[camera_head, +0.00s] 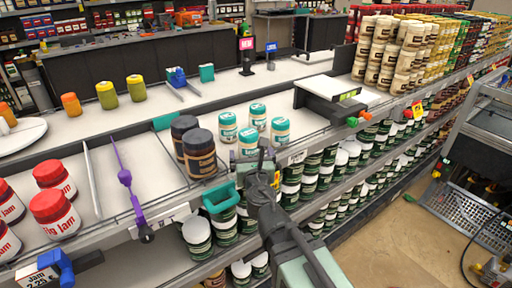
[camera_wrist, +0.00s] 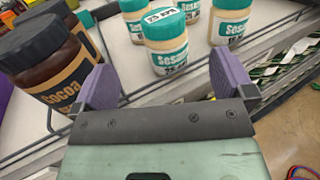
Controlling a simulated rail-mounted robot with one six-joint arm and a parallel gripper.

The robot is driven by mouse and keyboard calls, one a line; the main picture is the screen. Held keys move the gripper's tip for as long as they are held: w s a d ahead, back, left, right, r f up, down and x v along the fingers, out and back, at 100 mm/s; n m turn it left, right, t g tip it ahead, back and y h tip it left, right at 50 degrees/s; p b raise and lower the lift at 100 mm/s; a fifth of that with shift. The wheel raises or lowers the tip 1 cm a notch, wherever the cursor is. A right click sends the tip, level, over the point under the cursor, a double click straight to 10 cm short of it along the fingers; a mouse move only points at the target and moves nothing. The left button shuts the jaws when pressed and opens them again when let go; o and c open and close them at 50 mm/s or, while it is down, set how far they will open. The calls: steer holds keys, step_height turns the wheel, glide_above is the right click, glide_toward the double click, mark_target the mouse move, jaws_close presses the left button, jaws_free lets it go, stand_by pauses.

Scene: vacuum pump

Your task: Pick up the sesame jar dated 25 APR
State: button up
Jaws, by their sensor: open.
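Several sesame jars with teal lids and cream bodies stand on the white shelf. The nearest sesame jar (camera_head: 248,144) is straight ahead of my gripper (camera_head: 254,163). In the wrist view this jar (camera_wrist: 166,48) is upright, and its white lid label seems to read 25 APR. My gripper (camera_wrist: 163,82) is open and empty, with its purple fingers spread wide. The jar stands just beyond the gap between the fingertips. Other sesame jars are behind it (camera_head: 257,116), at left (camera_head: 228,128) and at right (camera_head: 280,131); their dates are too small to read.
Dark cocoa jars (camera_head: 198,155) stand left of the sesame jars, close to my left finger in the wrist view (camera_wrist: 48,62). A thin wire divider (camera_wrist: 92,35) lies between them. A shelf-edge rail runs along the front. A black and white device (camera_head: 330,97) stands at right.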

mark_target(249, 137)
steer(key=w, duration=0.5)
steer(key=shift+a, duration=0.35)
steer(key=w, duration=0.6)
steer(key=shift+a+f+b, duration=0.3)
steer(key=shift+f+b, duration=0.1)
steer(key=shift+s, duration=0.1)
steer(key=shift+c, duration=0.5)
steer(key=c, duration=1.1)
steer(key=shift+o, duration=0.2)
steer(key=shift+r, duration=0.15)
step_height(249, 137, up, 20)
steer(key=p, duration=2)
